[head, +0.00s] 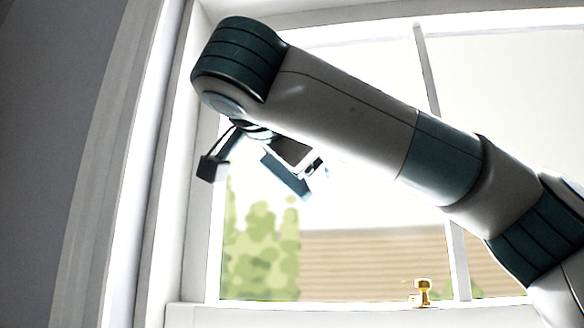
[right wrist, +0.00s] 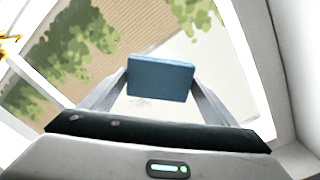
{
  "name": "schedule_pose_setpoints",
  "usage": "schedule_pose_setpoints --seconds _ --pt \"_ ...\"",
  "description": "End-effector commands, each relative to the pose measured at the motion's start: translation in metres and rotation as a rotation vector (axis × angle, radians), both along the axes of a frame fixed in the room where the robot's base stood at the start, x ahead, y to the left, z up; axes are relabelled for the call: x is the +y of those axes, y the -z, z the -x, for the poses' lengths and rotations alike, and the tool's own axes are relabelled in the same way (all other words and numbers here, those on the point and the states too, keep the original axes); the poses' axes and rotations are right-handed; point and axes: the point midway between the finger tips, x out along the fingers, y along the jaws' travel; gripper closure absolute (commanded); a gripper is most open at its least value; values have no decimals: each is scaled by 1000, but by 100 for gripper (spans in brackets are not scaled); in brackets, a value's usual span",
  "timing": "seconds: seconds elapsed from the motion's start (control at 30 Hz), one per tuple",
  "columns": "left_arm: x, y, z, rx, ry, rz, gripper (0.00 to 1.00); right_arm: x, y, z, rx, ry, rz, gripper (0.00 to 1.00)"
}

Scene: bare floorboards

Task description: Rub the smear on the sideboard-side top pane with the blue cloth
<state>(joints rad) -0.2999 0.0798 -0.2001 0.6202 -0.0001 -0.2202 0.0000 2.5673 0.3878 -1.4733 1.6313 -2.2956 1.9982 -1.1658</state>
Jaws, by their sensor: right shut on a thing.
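My right gripper (head: 290,170) is shut on the blue cloth (head: 283,177), in front of the left part of the window. In the right wrist view the cloth (right wrist: 160,78) is a flat blue block pinched between the two grey fingers. A faint grey scribble, likely the smear (right wrist: 141,101), shows on the pane (right wrist: 190,52) just below the cloth's lower edge. I cannot tell whether the cloth touches the glass. My left gripper is not in view.
The white window frame (head: 194,235) runs up the left side, close to the gripper. A thin upright bar (head: 459,262) divides the glass. A brass latch (head: 422,291) sits at the bottom rail. My right arm crosses the upper panes. The sideboard is not in view.

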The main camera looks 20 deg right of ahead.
Motion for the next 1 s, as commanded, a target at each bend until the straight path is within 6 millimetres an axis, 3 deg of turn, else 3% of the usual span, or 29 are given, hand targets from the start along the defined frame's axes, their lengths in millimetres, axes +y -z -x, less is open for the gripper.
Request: schedule_pose_setpoints --seconds 0.37,1.0 --pt "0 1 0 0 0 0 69 1 0 2 0 0 0 37" --pt "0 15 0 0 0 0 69 16 0 26 -1 0 -1 37"
